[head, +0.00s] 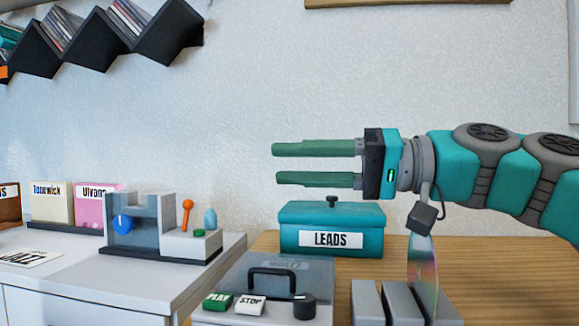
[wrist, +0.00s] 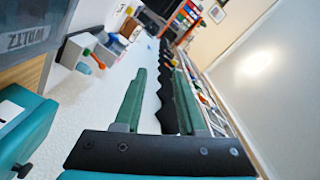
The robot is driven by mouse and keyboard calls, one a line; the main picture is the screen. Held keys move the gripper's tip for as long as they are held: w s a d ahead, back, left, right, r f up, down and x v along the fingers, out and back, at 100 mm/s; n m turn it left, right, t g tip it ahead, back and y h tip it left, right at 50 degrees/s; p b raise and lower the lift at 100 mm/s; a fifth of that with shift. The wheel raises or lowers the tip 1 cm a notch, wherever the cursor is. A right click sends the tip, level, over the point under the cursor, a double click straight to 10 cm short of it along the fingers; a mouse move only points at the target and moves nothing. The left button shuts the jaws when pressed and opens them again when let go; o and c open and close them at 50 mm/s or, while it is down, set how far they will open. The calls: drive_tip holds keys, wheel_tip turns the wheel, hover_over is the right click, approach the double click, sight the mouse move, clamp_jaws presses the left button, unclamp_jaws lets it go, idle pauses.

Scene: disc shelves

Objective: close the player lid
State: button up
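The player (head: 262,318) stands at the bottom centre of the head view, cut off by the frame edge. It has a green PLAY button (head: 217,300), a white STOP button (head: 249,304) and a dark knob (head: 304,306). Its see-through grey lid (head: 312,272) with a black handle (head: 272,271) shows behind the buttons; I cannot tell its exact angle. My gripper (head: 275,164) is above the player and apart from it, pointing left. Its two green fingers are spread with nothing between them, as the wrist view also shows (wrist: 160,76).
A teal LEADS box (head: 350,220) stands behind the player, below my gripper. A shiny disc (head: 423,265) stands upright in a grey rack (head: 368,305) at the right. A white counter (head: 120,285) on the left holds a small blue-grey device (head: 150,225). Dark zigzag shelves (head: 100,40) hang upper left.

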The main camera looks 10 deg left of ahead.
drive_tip(key=s+d+r, duration=0.1)
drive_tip(key=s+d, duration=0.5)
drive_tip(key=s, duration=0.4)
drive_tip(key=shift+w, duration=0.1)
